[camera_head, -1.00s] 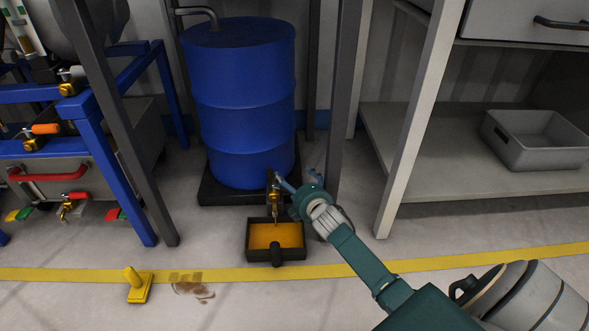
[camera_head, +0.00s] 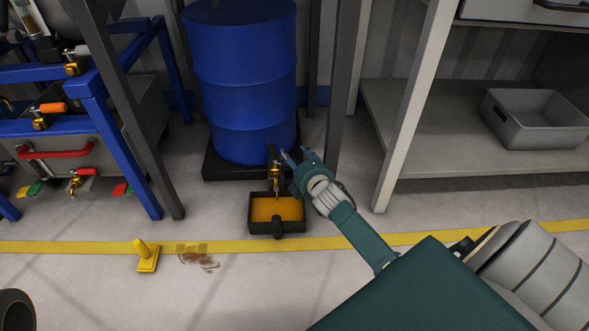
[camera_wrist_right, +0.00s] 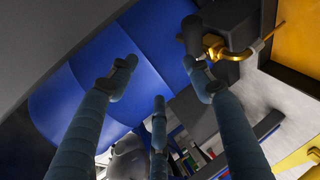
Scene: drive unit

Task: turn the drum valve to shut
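The blue drum (camera_head: 246,90) stands upright on a dark base. Its brass drum valve (camera_head: 276,172) sits low at the front, with a dark handle beside it. A thin orange stream runs from the valve into a black tray (camera_head: 258,225) holding orange liquid. My right gripper (camera_head: 294,157) is just right of the valve, fingers spread and empty. In the right wrist view, the open fingers (camera_wrist_right: 160,82) face the blue drum; the valve (camera_wrist_right: 222,48) and its dark handle are at the upper right, near the right fingertip. Contact cannot be told. My left gripper is not in view.
A dark post (camera_head: 345,85) and a grey shelf (camera_head: 440,130) with a grey bin (camera_head: 535,122) stand right of the drum. A blue-framed rig (camera_head: 120,150) is at left.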

